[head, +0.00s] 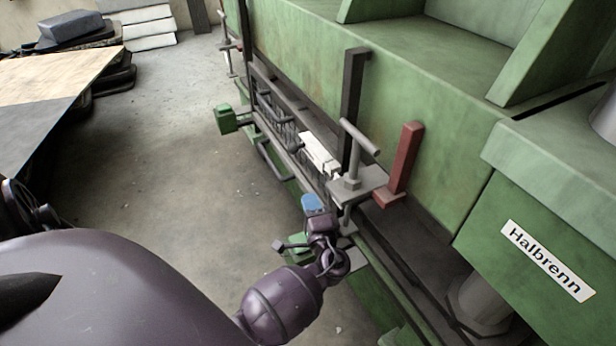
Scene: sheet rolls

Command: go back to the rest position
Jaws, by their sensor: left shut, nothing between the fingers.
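My left arm comes in from the lower left, and my left gripper (312,205) is at the middle of the head view. It is small and seen from behind, with a blue part at its tip. It is shut and holds nothing. It is in front of the lower edge of the green machine (400,110), left of a grey T-handle clamp (352,160). I cannot tell whether it touches the machine. My right gripper is not in view.
A red upright bracket (403,160) stands right of the clamp. White blocks (320,152) lie along the machine's rail. A green box (226,119) sticks out farther back. A table (60,85) is at the upper left. The grey floor (160,150) between is clear.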

